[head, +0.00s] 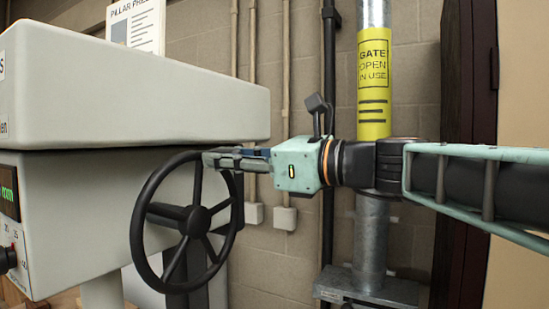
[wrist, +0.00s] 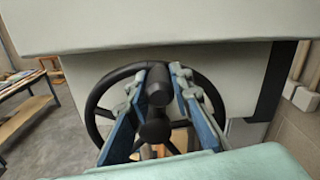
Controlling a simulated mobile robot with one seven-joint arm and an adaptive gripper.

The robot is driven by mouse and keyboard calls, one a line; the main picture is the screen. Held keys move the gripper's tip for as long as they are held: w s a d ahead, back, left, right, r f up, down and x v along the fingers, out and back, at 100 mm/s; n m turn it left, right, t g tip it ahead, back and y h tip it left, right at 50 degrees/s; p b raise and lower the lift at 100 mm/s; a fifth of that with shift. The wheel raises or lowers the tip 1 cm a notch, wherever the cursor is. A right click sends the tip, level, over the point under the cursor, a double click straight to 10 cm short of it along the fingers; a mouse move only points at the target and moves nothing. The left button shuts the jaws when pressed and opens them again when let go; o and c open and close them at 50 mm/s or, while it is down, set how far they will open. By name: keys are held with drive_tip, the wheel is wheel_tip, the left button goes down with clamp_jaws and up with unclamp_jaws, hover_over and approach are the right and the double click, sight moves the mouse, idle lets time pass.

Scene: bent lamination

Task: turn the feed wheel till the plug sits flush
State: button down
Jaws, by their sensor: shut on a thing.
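The feed wheel (head: 195,222) is a black spoked handwheel on the side of the large pale machine. In the wrist view the wheel (wrist: 154,131) faces me, with its hub low between my fingers. My gripper (head: 209,158) reaches in from the right at the top of the wheel. In the wrist view its two blue-padded fingers (wrist: 157,80) are shut on a thick dark part at the wheel's top. The plug cannot be made out in either view.
The pale machine (head: 120,90) overhangs the wheel, with a green-lit display (head: 10,190) at left. A metal pillar (head: 370,240) with a yellow sign (head: 374,80) stands behind my arm. A workbench (wrist: 22,85) is at far left in the wrist view, with open floor beside it.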

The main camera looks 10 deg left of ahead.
sight(143, 249)
drive_tip(key=shift+s, duration=0.1)
drive_tip(key=s+n+b, duration=0.1)
drive_tip(key=s+a+n+b, duration=0.1)
drive_tip(key=b, duration=0.1)
drive_tip(key=shift+f, duration=0.2)
drive_tip(key=s+a+f+n+b, duration=0.1)
drive_tip(key=s+f+n+b, duration=0.2)
drive_tip(key=n+b, duration=0.2)
drive_tip(key=s+a+f+n+b, duration=0.1)
drive_tip(key=s+f+n+b, duration=0.2)
drive_tip(key=n+b, duration=0.2)
drive_tip(key=s+a+f+n+b, duration=0.2)
drive_tip(key=s+f+n+b, duration=0.1)
drive_tip(key=b, duration=0.7)
drive_tip(key=shift+s+f+n+b, duration=0.15)
drive_tip(key=shift+s+n+b, duration=0.2)
drive_tip(key=shift+n, duration=0.55)
drive_tip(key=shift+s+a+f+n+b, duration=0.1)
drive_tip(key=shift+s+f+n+b, duration=0.1)
drive_tip(key=shift+f+n+b, duration=0.9)
drive_tip(key=shift+f+b, duration=0.25)
drive_tip(key=shift+b, duration=0.5)
drive_tip(key=shift+w+f, duration=0.1)
drive_tip(key=shift+f, duration=0.05)
drive_tip(key=c, duration=1.7)
unclamp_jaws()
drive_tip(key=shift+c, duration=0.2)
